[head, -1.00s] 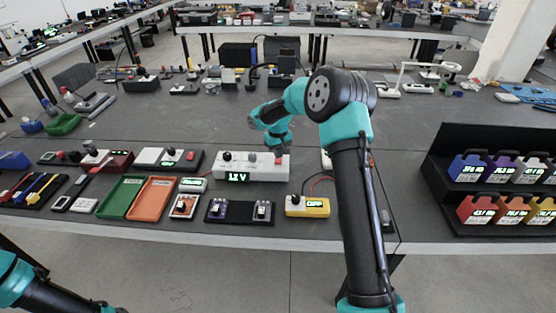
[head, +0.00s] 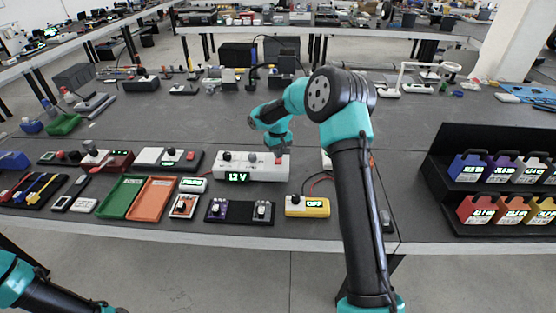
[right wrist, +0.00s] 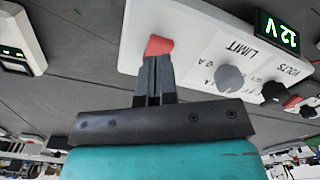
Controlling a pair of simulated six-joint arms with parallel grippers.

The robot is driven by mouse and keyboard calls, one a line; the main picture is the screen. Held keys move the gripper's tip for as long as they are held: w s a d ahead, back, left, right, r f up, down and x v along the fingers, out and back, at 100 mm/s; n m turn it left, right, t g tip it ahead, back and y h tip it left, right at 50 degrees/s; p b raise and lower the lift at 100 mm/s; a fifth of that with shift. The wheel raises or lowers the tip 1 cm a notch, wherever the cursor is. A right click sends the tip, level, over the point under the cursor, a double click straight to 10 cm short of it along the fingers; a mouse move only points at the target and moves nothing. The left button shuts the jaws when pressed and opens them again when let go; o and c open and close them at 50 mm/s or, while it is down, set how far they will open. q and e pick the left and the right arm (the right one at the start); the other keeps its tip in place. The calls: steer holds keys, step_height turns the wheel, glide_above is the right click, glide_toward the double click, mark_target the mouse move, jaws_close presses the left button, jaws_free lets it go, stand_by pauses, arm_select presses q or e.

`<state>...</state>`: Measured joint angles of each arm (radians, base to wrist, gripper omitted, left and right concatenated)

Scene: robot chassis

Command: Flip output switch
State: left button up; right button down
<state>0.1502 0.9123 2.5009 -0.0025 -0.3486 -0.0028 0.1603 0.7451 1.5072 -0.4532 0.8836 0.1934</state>
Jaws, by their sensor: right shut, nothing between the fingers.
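In the right wrist view the box (right wrist: 140,25) shows a "12 V" display (right wrist: 283,35), a grey knob (right wrist: 229,78) and LIMIT and VOLTS labels. A red switch (right wrist: 158,46) sits at its end. My right gripper (right wrist: 155,60) is shut and empty, its fingertips at the red switch, seemingly touching it. In the head view the right gripper (head: 278,153) is over the right end of the box. My left arm shows at lower left, its gripper out of frame.
A yellow box (head: 315,208) with a lit display, a green tray (head: 123,197), an orange tray (head: 151,198) and small modules lie in front of the power supply. A black rack (head: 437,165) with colored packs stands right. The bench behind the supply is mostly clear.

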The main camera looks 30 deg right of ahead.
mark_target(278, 161)
steer(key=shift+f, duration=1.35)
stand_by(1.1)
steer(key=shift+r, duration=3.5)
